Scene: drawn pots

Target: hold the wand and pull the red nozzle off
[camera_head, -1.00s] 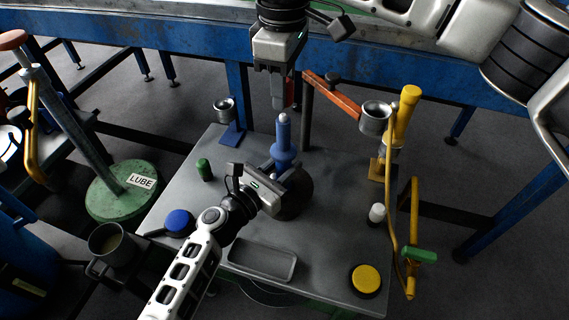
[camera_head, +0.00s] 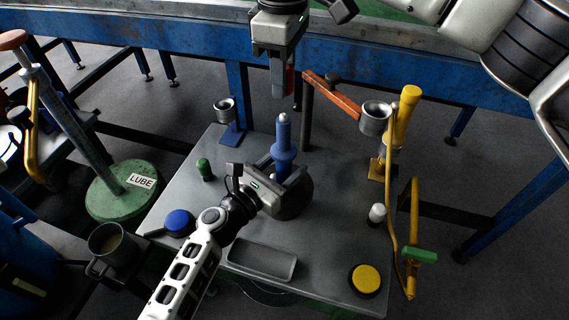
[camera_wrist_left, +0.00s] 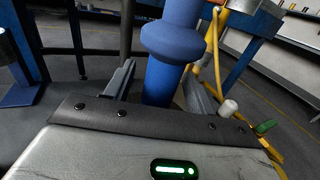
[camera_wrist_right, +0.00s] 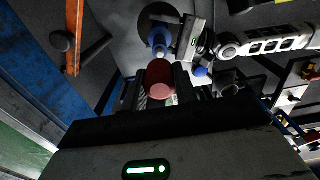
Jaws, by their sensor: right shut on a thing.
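The blue wand (camera_head: 283,138) stands upright on the grey table, with a pale bare tip. Its collar and shaft fill the middle of the left wrist view (camera_wrist_left: 173,50). My left gripper (camera_head: 284,177) is open, low on the wand, with one finger on each side; a gap shows beside the left-hand finger (camera_wrist_left: 122,80). My right gripper (camera_head: 283,82) hangs above the wand, shut on the red nozzle (camera_wrist_right: 160,78). Only a red strip of the nozzle (camera_head: 290,80) shows in the head view. The nozzle is apart from the wand tip, with clear space between.
On the table (camera_head: 225,218) are a green-capped bottle (camera_head: 204,170), a blue round pad (camera_head: 178,222), a shallow tray (camera_head: 262,262), a white-capped bottle (camera_head: 377,214) and a yellow button (camera_head: 366,280). An orange arm (camera_head: 332,93) reaches behind. A yellow tube (camera_head: 413,225) stands right.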

